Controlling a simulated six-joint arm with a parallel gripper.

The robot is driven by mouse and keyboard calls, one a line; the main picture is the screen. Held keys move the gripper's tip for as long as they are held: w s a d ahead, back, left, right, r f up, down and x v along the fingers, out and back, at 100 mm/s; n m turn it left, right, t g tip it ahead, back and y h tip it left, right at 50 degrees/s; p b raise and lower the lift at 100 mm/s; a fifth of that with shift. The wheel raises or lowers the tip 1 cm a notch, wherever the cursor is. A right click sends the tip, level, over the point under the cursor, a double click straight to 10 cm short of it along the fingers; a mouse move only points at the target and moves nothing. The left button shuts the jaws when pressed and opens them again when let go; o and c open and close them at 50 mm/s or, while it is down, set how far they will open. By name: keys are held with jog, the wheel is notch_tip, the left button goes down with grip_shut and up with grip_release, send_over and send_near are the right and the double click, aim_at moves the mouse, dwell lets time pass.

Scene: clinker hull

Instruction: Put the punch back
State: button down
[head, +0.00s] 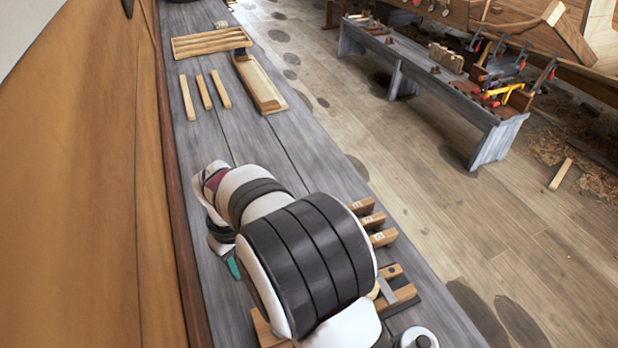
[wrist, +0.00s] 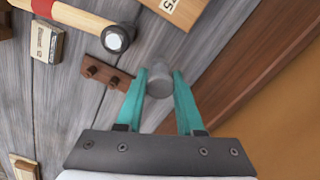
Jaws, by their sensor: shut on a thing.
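My gripper (wrist: 160,76) has its teal fingers shut on a grey, round-ended metal piece, which looks like the punch (wrist: 158,84), seen nearly end-on. Whether its lower end touches anything cannot be told. A small dark brown wooden strip (wrist: 121,82) with two dark round pegs or holes lies on the bench just left of the fingers, apart from the punch. In the head view my arm hides the punch and the strip; only a bit of teal finger (head: 233,267) shows.
In the wrist view a hammer (wrist: 116,39), a labelled block (wrist: 46,42) and a wooden board marked 5 (wrist: 178,8) lie around the strip. The bench (head: 300,135) meets a wooden wall. Sticks (head: 204,92) and a slatted tray (head: 210,42) lie at its far end.

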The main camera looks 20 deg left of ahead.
jog(key=shift+s+a+f, duration=0.1)
jog(key=shift+a+f, duration=0.05)
jog(key=shift+f, duration=1.1)
jog(key=shift+s+a+f, duration=0.1)
jog(key=shift+a+f, duration=0.1)
jog(key=shift+f, duration=1.1)
jog(key=shift+a+f, duration=0.15)
jog(key=shift+f, duration=1.1)
jog(key=shift+f, duration=0.4)
jog(key=shift+c, duration=2.3)
grip_release()
jog(key=shift+r, duration=0.15)
notch_tip(320, 180, up, 8)
jog(key=shift+f, duration=0.1)
